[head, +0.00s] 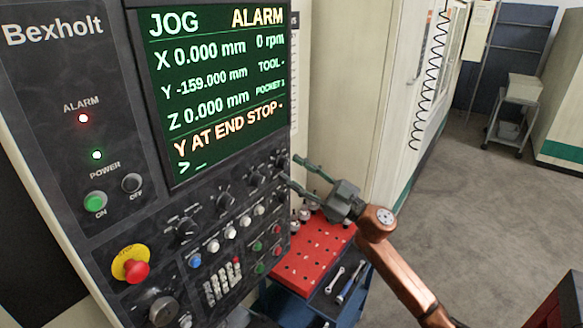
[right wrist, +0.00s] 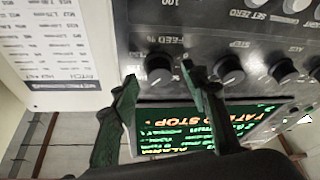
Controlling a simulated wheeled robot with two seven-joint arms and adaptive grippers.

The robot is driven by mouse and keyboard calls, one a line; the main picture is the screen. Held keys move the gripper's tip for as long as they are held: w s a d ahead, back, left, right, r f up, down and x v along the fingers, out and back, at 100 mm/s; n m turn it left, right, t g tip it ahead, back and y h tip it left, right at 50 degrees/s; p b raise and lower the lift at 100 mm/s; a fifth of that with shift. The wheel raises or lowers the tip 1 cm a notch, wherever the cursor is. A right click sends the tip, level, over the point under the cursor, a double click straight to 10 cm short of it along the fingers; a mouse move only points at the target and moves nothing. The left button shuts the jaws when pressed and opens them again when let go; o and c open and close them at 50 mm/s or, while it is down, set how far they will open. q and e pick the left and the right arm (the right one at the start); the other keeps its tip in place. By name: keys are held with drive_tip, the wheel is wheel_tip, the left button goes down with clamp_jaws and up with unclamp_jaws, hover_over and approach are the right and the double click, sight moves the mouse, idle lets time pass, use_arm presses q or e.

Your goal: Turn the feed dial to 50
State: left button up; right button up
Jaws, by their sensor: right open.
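The feed dial (right wrist: 158,67) is a dark round knob on the control panel, under an upside-down "FEED %" label in the right wrist view. In the head view it is the dial at the right end of the diagonal dial row (head: 281,159). My right gripper (head: 288,168) is open, with its two green fingers pointing at the panel by this dial. In the right wrist view the fingertips (right wrist: 158,72) stand on either side of the dial, with gaps to it. A "100" mark shows near the dial; its pointer setting is too small to read. My left gripper is not in view.
The step dial (right wrist: 229,70) sits close beside the right-hand finger in the wrist view. The screen (head: 215,85) reads JOG, ALARM and "Y AT END STOP". A red emergency stop (head: 135,271) is lower left. A red tool tray (head: 308,262) stands below my right arm.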

drive_tip(key=shift+w+a+r, duration=0.25)
drive_tip(key=shift+w+a, duration=0.1)
drive_tip(key=shift+a, duration=0.2)
drive_tip(key=shift+c, duration=0.6)
clamp_jaws()
